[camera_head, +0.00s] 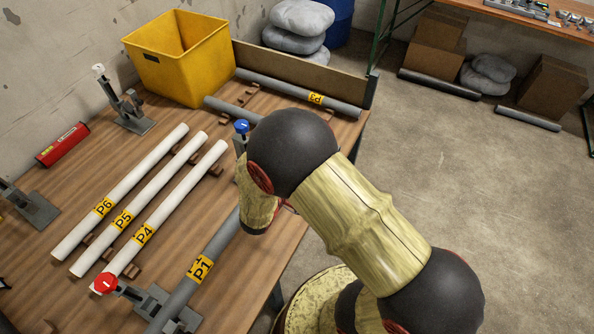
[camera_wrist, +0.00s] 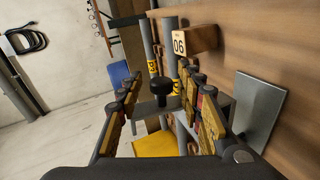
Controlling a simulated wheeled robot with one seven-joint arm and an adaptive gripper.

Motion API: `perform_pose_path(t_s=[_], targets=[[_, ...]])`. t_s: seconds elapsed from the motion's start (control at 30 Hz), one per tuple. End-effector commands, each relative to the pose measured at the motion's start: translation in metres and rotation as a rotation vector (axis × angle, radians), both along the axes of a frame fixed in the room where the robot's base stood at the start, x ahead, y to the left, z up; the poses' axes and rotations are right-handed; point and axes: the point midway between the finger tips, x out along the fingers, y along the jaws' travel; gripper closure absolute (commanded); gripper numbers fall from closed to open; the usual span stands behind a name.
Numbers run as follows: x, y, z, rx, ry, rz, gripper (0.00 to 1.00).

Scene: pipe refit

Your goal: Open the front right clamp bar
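In the head view, a grey clamp with a red knob (camera_head: 105,282) stands at the near edge beside pipe P1 (camera_head: 200,268); its lever lies low toward the pipe. A blue-knobbed clamp (camera_head: 241,126) is farther back, mostly hidden by my arm. I cannot tell for sure which is the front right one. My gripper is hidden behind my arm in the head view. In the wrist view my gripper (camera_wrist: 160,76) is open, its fingers apart on either side of a grey clamp part with a black tip (camera_wrist: 162,86). Contact is not visible.
White pipes P6, P5 and P4 (camera_head: 184,208) lie on the wooden table. A yellow crate (camera_head: 180,62) and pipe P3 (camera_head: 300,92) are at the back. In the wrist view, a wooden block marked 06 (camera_wrist: 195,42) and a metal plate (camera_wrist: 257,108) are close by.

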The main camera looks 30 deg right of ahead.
Motion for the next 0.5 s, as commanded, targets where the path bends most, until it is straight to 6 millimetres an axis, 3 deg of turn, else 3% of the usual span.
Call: perform_pose_path(t_s=[0.23, 0.5], targets=[[-0.004, 0.010, 0.005, 0.000, -0.002, 0.004, 0.63], [-0.027, 0.045, 0.022, 0.001, -0.002, 0.006, 0.63]])
